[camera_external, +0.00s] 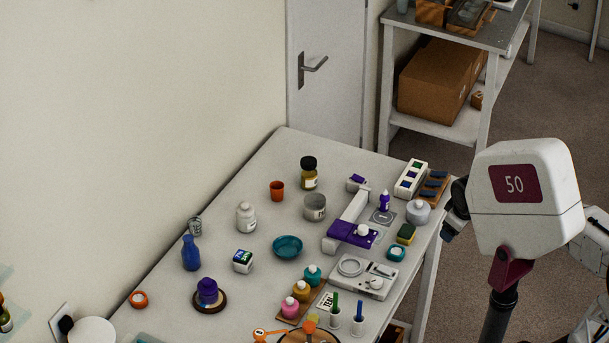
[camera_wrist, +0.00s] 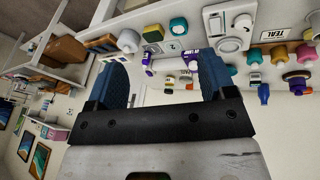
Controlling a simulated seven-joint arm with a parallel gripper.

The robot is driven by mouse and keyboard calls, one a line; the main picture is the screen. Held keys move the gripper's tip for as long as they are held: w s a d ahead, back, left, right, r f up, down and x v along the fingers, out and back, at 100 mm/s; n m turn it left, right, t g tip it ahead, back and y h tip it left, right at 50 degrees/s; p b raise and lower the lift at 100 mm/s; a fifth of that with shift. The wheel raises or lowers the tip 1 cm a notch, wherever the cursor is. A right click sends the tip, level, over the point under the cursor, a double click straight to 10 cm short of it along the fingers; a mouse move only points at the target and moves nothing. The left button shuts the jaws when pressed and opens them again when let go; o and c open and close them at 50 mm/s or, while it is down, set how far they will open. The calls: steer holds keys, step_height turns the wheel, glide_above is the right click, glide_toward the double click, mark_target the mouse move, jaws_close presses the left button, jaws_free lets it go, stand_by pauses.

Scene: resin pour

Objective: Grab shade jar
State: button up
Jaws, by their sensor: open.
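Three small colour jars stand in a row on a wooden strip near the front of the table: a teal jar (camera_external: 312,275), a mustard jar (camera_external: 301,291) and a pink jar (camera_external: 290,307). A printed card (camera_external: 325,300) lies beside them; in the wrist view the card (camera_wrist: 283,23) reads TEAL. The mustard jar (camera_wrist: 279,54) and pink jar (camera_wrist: 305,52) also show there at the right. My gripper (camera_wrist: 165,68) is open and empty, its two blue fingers spread. In the external view my gripper (camera_external: 455,212) is at the table's right edge, well apart from the jars.
A white scale (camera_external: 362,277) stands right of the jars, with a purple-and-white stand (camera_external: 352,234) behind. A teal bowl (camera_external: 287,247), bottles and cups cover the table. Blue and green upright sticks (camera_external: 359,314) stand close to the card. A shelf (camera_external: 455,130) is at the back right.

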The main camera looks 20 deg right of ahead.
mark_target(247, 256)
steer(key=w+a+f+n+t+y, duration=0.2)
steer(key=w+a+f+n, duration=0.1)
steer(key=w+a+n, duration=0.75)
steer(key=w+a+f+n+t+y, duration=0.1)
steer(key=w+a+f+n+t, duration=0.15)
steer(key=w+a+n, duration=0.8)
steer(key=a+f+n+y, duration=0.2)
steer(key=a+f+n, duration=0.2)
steer(key=a+n, duration=0.2)
steer(key=w+a+f+n+y, duration=0.1)
steer(key=a+f+n+y, duration=0.2)
steer(key=a+n, duration=0.3)
steer(key=w+a+f+n+y, duration=0.1)
steer(key=a+f+n, duration=0.4)
steer(key=a, duration=0.7)
steer(key=shift+w+a+f+n+y, duration=0.1)
steer(key=shift+a+f+n+y, duration=0.1)
steer(key=shift+n+y, duration=0.3)
steer(key=shift+w+a+f+n+y, duration=0.1)
steer(key=shift+a+n+y, duration=0.1)
steer(key=shift+n+y, duration=0.25)
steer(key=shift+x, duration=1.25)
steer(key=shift+w+a, duration=0.1)
steer(key=shift+x, duration=2.5)
